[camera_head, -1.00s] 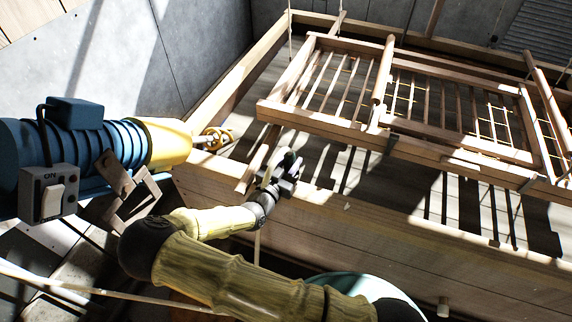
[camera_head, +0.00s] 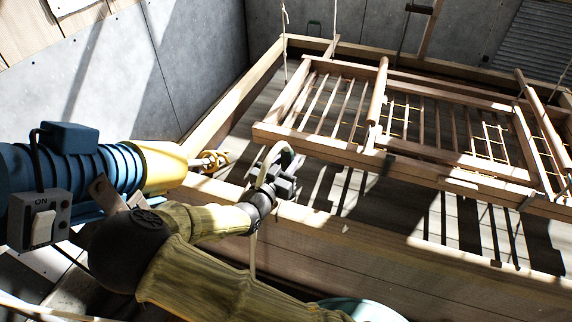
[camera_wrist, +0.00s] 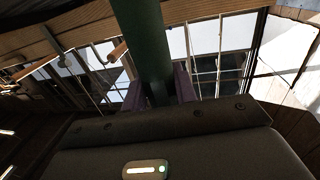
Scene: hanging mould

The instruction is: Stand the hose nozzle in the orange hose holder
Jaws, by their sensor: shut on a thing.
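My gripper (camera_head: 286,182) is above the near edge of the large wooden frame in the head view. In the wrist view its purple-grey fingers (camera_wrist: 160,92) are shut on a dark green cylinder, which I take to be the hose nozzle (camera_wrist: 146,45). The nozzle's far end runs out of the top of that view. In the head view a pale hose (camera_head: 270,160) arches over the gripper and hangs down behind my wrist; the nozzle itself is hard to make out there. I cannot make out an orange hose holder for certain in either view.
A blue ribbed machine (camera_head: 85,170) with a yellow cone end (camera_head: 163,166) and a switch box (camera_head: 45,220) stands close at left. A slatted wooden mould (camera_head: 400,130) hangs on ropes above the large wooden frame (camera_head: 400,240). Space left of the hanging mould looks clear.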

